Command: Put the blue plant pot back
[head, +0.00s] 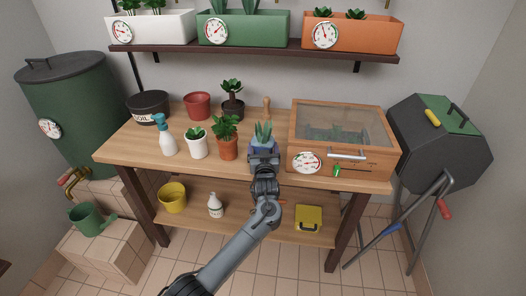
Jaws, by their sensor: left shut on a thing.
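The blue plant pot (262,146) holds a spiky green plant and shows at the front middle of the wooden bench (135,148). My left gripper (263,155) is shut on the blue plant pot from the front and hides most of it. I cannot tell whether the pot touches the bench top or is held just above it. My right gripper is not in view.
A terracotta pot (228,149) and a white pot (196,148) stand to the left, with a spray bottle (167,140). A glass-topped wooden box (370,165) stands close on the right. A wooden dibber (267,107) is behind. Planters sit on the shelf (250,53) above.

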